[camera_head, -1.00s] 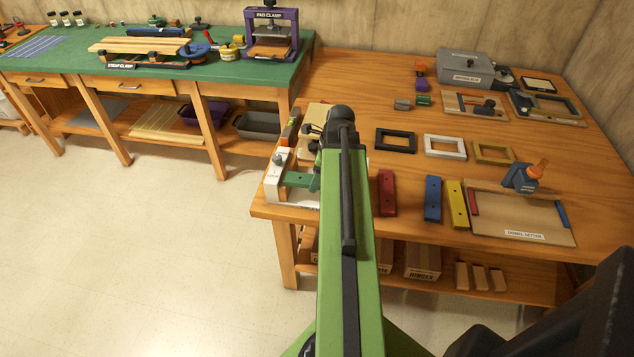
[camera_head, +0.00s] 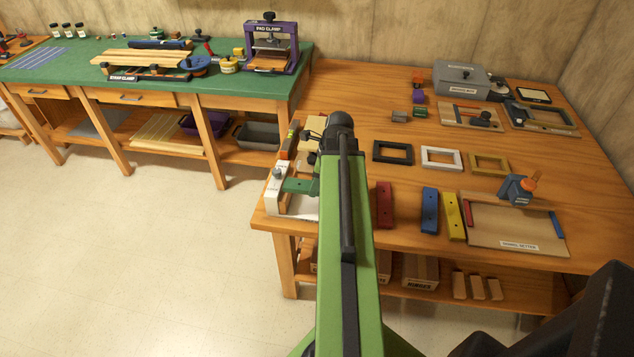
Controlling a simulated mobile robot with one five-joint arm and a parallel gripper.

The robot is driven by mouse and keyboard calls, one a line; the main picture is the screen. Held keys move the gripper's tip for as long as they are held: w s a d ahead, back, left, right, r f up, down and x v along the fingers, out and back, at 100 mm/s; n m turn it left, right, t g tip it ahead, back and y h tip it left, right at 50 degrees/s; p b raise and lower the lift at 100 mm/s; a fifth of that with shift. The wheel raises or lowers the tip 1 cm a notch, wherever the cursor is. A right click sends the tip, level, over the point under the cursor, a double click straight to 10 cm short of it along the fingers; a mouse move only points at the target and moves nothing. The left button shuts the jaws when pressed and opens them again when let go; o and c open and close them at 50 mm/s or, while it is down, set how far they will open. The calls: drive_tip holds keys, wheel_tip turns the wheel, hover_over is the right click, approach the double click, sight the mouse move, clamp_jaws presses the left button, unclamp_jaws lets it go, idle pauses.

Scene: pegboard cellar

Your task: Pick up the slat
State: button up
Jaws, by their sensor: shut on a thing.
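A green slat (camera_head: 300,186) with small holes shows just left of my arm, over a white fixture (camera_head: 277,192) at the left end of the wooden bench. Its right end passes out of sight behind my arm. My gripper (camera_head: 314,160) is mostly hidden behind my own arm, with only small dark parts showing beside it. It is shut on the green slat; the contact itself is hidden. A red slat (camera_head: 385,205), a blue slat (camera_head: 430,210) and a yellow slat (camera_head: 453,216) lie in a row on the bench, right of my arm.
A black frame (camera_head: 393,152), a white frame (camera_head: 441,158) and a tan frame (camera_head: 489,163) lie behind the slats. A dowel setter board (camera_head: 515,225) lies to the right. A level-like bar (camera_head: 289,139) stands by the fixture. A green-topped bench (camera_head: 215,88) is at left; the floor before it is clear.

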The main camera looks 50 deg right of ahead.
drive_tip(key=s+d+r+p, duration=0.5)
drive_tip(key=s+r, duration=0.3)
drive_tip(key=s, duration=0.2)
drive_tip(key=shift+s+d+p, duration=0.15)
drive_tip(key=shift+d+p, duration=0.15)
drive_tip(key=shift+p, duration=0.35)
